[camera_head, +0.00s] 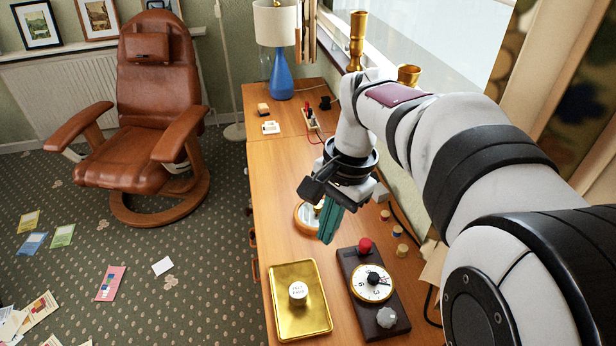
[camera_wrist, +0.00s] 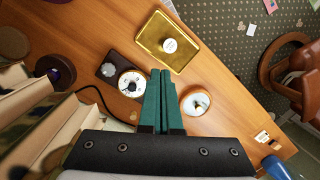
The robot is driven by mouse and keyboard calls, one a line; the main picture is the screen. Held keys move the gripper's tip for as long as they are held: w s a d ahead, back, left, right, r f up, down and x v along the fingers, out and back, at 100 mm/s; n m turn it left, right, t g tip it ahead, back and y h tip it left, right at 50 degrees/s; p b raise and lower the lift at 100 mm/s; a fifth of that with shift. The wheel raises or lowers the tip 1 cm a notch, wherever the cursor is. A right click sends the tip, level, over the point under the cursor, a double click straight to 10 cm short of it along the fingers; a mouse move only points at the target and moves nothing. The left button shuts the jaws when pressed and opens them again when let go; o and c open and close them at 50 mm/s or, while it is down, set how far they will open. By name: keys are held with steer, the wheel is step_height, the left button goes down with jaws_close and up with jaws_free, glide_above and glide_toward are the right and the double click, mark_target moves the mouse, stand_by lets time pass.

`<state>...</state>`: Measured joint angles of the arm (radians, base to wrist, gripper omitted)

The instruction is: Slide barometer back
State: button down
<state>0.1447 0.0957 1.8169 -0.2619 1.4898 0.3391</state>
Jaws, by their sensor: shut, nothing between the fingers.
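The round dial with a wooden rim, which looks like the barometer (camera_head: 301,218), lies flat on the wooden desk. In the head view my gripper partly covers it; in the wrist view the barometer (camera_wrist: 195,101) shows whole, just right of the fingers. My gripper (camera_head: 327,238) has teal fingers pressed together, with nothing between them. It points down over the desk beside the barometer; I cannot tell whether it touches it. In the wrist view the fingertips (camera_wrist: 161,73) lie between the barometer and a dark board with a white dial.
A gold tray (camera_head: 318,326) holding a white round piece stands in front. The dark board (camera_head: 347,262) with dial, red knob and grey knob lies right of it. Small round pieces (camera_head: 397,231) and a cable lie along the right. A blue lamp (camera_head: 281,77) stands at the far end.

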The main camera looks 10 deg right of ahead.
mark_target(319, 208)
steer(key=c, duration=1.5)
jaws_free()
steer(key=o, duration=1)
steer(key=w+d+f+n, duration=0.1)
steer(key=w+n, duration=0.1)
steer(key=w, duration=0.1)
steer(key=w+d+f+n+t, duration=0.1)
steer(key=w+f+n, duration=0.1)
steer(key=w, duration=0.2)
steer(key=w+d+f+n+t, duration=0.1)
steer(key=w+n, duration=0.1)
steer(key=w, duration=0.2)
steer(key=shift+w+d+f+n, duration=0.1)
steer(key=shift+f+n, duration=0.2)
steer(key=shift+n, duration=0.1)
steer(key=shift+c, duration=0.2)
steer(key=w+d+f+n+t, duration=0.1)
steer(key=w+f+n, duration=0.1)
steer(key=w+n, duration=0.1)
steer(key=w+d+f+n+t+h, duration=0.1)
steer(key=w+d+f+n, duration=0.1)
steer(key=w, duration=0.4)
steer(key=shift+w+d+f+n+t, duration=0.2)
steer(key=shift+f+n+t, duration=0.1)
steer(key=shift+n, duration=0.4)
steer(key=x, duration=1.5)
steer(key=shift+f, duration=0.4)
steer(key=shift+s, duration=0.1)
steer(key=shift+c, duration=0.3)
jaws_close()
